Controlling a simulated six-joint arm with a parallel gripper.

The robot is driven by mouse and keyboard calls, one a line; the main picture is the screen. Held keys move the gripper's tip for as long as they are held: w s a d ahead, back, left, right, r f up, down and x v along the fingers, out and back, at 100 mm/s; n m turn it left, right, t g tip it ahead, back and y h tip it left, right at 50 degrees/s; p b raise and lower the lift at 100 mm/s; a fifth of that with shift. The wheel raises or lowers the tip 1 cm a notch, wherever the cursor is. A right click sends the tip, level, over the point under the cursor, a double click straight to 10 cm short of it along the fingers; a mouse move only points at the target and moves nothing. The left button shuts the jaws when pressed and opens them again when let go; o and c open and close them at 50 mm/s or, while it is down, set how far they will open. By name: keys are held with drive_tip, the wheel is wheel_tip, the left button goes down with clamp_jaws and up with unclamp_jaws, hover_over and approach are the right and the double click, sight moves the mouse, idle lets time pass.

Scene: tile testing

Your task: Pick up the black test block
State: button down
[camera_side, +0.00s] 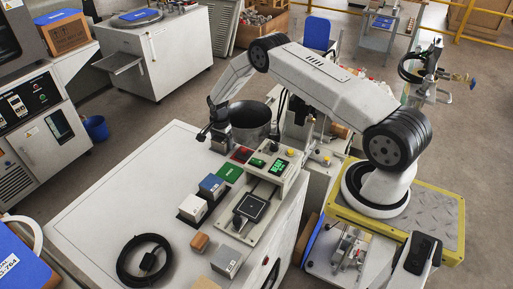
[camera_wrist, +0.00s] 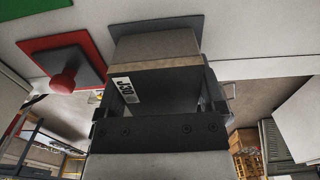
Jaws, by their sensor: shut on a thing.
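My gripper (camera_wrist: 158,105) is shut on the black test block (camera_wrist: 158,80), which looks dark grey with a tan band and a white printed label in the wrist view. A dark square pad (camera_wrist: 190,22) shows just beyond the block's far end. I cannot tell whether the block touches the pad. In the side view, my gripper (camera_side: 216,128) points down at the far end of the white table, with the dark block mostly hidden at its fingers.
A red pad with a red knob (camera_wrist: 64,82) is beside the block. The table also carries a green pad (camera_side: 230,172), a blue-topped block (camera_side: 212,187), a white block (camera_side: 192,208) and a tester (camera_side: 279,168). A black cable coil (camera_side: 124,262) lies front left.

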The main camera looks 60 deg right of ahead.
drive_tip(key=shift+r, duration=0.2)
drive_tip(key=shift+w+r, duration=0.1)
drive_tip(key=shift+r, duration=0.75)
drive_tip(key=s+a+r, duration=0.4)
drive_tip(key=s+r, duration=0.7)
drive_tip(key=s, duration=0.2)
drive_tip(key=shift+s, duration=0.3)
